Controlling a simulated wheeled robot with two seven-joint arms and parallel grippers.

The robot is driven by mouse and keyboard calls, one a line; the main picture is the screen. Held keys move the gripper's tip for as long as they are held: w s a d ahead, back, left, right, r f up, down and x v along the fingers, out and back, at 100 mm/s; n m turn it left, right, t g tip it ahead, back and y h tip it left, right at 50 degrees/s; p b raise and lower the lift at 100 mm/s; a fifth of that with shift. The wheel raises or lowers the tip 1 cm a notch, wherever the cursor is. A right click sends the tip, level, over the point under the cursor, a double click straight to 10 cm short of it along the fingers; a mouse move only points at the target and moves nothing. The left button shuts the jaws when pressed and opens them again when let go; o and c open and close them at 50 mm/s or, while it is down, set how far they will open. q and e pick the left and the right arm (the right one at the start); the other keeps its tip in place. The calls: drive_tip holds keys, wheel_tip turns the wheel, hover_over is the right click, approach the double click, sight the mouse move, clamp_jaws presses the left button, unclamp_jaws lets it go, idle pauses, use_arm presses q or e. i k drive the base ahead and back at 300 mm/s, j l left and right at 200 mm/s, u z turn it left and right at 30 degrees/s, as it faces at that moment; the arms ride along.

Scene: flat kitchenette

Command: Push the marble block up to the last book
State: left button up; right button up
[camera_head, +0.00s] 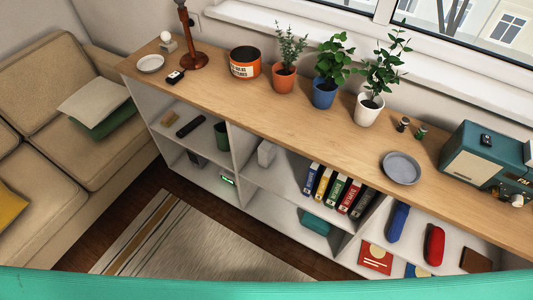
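A pale grey-white block (266,153), which looks like the marble block, stands on the upper shelf of the middle compartment, close to its left wall. Several books stand upright in a row to the right on the same shelf. The blue book (311,179) is at the left end of the row, followed by a yellow book (323,184), a green book (337,190), a red book (350,196) and a dark book (363,203) at the right end. A clear gap separates the block from the blue book. Neither of my grippers is in view.
The wooden top (215,95) above the shelf holds potted plants, a lamp (190,45), a grey plate (401,168) and a teal radio-like box (480,155). A teal item (315,223) lies on the shelf below. A sofa (60,110) stands left; a striped rug (190,240) covers the floor.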

sight(266, 151)
drive_tip(key=i+j, duration=0.15)
drive_tip(key=j, duration=0.2)
drive_tip(key=i+j, duration=0.1)
drive_tip(key=j, duration=0.25)
drive_tip(key=i+j, duration=0.15)
drive_tip(key=j, duration=0.2)
drive_tip(key=i+j, duration=0.15)
drive_tip(key=j, duration=0.2)
drive_tip(key=i+j, duration=0.15)
drive_tip(key=j, duration=0.2)
